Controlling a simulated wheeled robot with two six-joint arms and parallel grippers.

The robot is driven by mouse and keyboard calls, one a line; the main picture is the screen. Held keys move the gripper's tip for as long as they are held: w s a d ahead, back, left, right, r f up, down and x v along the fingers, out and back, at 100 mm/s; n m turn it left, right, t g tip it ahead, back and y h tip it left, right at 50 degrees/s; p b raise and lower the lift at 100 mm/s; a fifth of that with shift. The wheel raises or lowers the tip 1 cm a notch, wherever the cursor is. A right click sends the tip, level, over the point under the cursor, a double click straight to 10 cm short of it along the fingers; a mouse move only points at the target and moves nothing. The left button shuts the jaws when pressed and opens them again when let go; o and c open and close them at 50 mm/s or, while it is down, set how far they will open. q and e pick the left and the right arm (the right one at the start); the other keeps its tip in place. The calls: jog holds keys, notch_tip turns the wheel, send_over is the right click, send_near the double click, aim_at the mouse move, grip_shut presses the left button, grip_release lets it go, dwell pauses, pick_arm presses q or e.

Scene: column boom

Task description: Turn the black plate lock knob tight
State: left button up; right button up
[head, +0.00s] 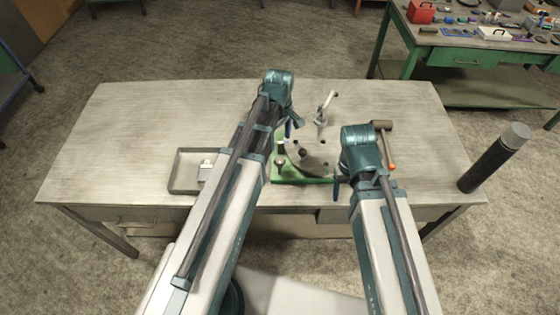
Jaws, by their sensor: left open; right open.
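A green-based fixture (290,180) with a grey, rounded plate (317,165) stands on the workbench, between my two arms. A small dark knob (304,153) sits on the plate; I take it to be the black plate lock knob, though it is small and how tight it is cannot be seen. My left gripper (293,126) is open and empty, above the back left part of the fixture. My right gripper (341,184) is open at the fixture's right front edge, partly hidden by its own wrist. Neither gripper visibly touches the knob.
A light grey lever (325,106) rises behind the plate. A shallow grey tray (185,172) holding a pale item lies left of the fixture. A mallet-like tool (384,127) lies behind my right wrist. A dark cylinder (494,158) stands right of the workbench (150,120). The bench's left is clear.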

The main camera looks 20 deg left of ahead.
aim_at(280, 160)
pick_arm(q)
notch_tip(280, 160, down, 11)
jog(key=b, duration=1)
jog(key=shift+r, duration=0.1)
jog(key=shift+c, duration=0.4)
grip_shut()
